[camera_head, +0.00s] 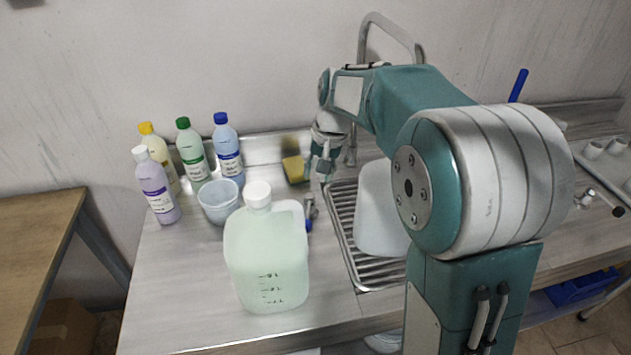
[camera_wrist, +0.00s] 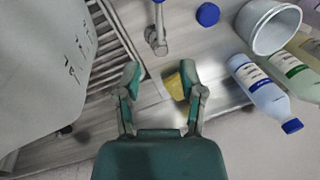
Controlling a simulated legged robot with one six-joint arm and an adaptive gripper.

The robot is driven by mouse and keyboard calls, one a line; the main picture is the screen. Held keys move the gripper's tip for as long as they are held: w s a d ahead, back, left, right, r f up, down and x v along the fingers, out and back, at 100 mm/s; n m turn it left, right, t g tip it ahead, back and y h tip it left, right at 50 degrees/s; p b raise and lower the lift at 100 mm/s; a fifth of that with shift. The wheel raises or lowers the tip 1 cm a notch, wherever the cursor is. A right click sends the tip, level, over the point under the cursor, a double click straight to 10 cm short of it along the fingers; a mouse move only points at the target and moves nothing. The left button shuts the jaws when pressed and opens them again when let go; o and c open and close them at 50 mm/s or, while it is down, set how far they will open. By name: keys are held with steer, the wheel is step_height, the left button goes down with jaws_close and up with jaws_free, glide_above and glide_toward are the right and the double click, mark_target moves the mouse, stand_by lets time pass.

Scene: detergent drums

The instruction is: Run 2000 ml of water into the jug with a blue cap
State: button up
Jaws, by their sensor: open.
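A pale translucent jug (camera_head: 375,215) stands in the sink at the middle right, partly hidden behind my arm. It fills the left of the wrist view (camera_wrist: 45,60), with dark graduation marks; its mouth is not visible. A round blue cap (camera_wrist: 208,14) lies on the counter, apart from that jug. A tall curved metal tap (camera_head: 390,25) rises behind the sink. A small metal fitting with a blue end (camera_wrist: 156,38) sits on the counter beside the sink. My gripper (camera_head: 322,168) (camera_wrist: 160,77) is open and empty above the back counter, near a yellow sponge (camera_head: 295,169).
A greenish jug with a white cap (camera_head: 266,260) stands at the counter front. White-, yellow-, green- and blue-capped bottles (camera_head: 191,155) stand at the back left. A pale tub (camera_head: 219,203) stands beside them. The ribbed drainer (camera_head: 345,225) borders the sink jug.

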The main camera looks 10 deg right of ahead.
mark_target(308, 211)
steer(key=shift+m, duration=0.3)
jaws_close()
steer(key=f+m, duration=0.3)
steer(key=m, duration=0.3)
steer(key=f+m, duration=0.4)
steer(key=m, duration=0.1)
steer(key=f+m, duration=0.4)
steer(key=m, duration=0.2)
steer(key=shift+s+a+f+m, duration=0.25)
steer(key=shift+s+m, duration=0.05)
